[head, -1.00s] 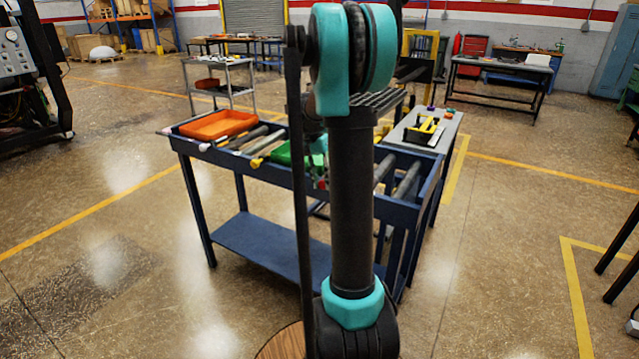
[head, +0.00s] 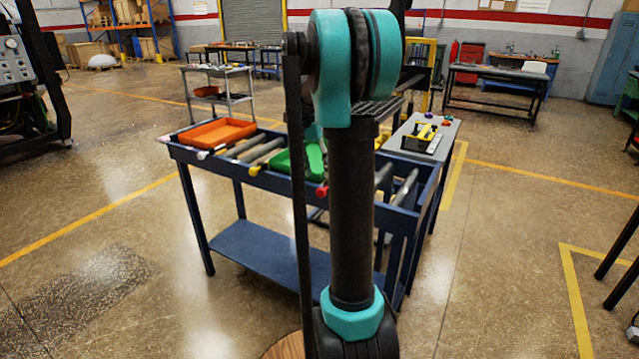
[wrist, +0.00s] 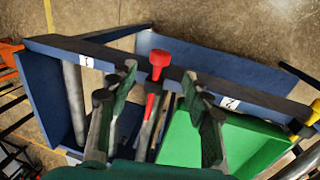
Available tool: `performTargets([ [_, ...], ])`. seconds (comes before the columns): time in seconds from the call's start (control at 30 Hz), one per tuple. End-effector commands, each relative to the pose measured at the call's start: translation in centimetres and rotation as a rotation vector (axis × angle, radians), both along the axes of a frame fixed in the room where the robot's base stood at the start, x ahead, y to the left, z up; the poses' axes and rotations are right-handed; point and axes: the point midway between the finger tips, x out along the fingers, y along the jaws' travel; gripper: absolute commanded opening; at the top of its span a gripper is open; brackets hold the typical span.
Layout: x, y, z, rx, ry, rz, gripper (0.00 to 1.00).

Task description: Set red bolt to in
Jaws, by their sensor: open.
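The red bolt (wrist: 158,60) has a round red head standing out past the blue rail in the wrist view, with a red and grey shaft running back behind the rail. In the head view the red bolt (head: 322,190) shows as a small red knob at the blue table's front edge, beside my arm. My gripper (wrist: 160,84) is open, its two dark fingers on either side of the bolt with visible gaps. I cannot tell how high the fingers are above the bolt. In the head view my arm hides most of the gripper.
The blue roller table (head: 240,167) carries an orange tray (head: 214,133) and a green tray (wrist: 190,140), the latter right of the bolt. A yellow knob (head: 254,170) is on the front edge. White number labels (wrist: 229,103) mark the rail. Floor around the table is clear.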

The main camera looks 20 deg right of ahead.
Motion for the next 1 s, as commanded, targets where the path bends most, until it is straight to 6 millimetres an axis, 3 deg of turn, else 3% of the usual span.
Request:
performTargets([
  [0.2, 0.6, 0.5, 3.6, 0.0, 0.0, 0.002, 0.49],
  [0.4, 0.8, 0.6, 4.9, -0.001, 0.0, 0.001, 0.49],
  [0.87, 0.8, 0.6, 5.0, 0.0, -0.001, 0.002, 0.49],
  [1.0, -0.2, 1.5, 4.0, 0.008, -0.021, 0.048, 0.49],
])
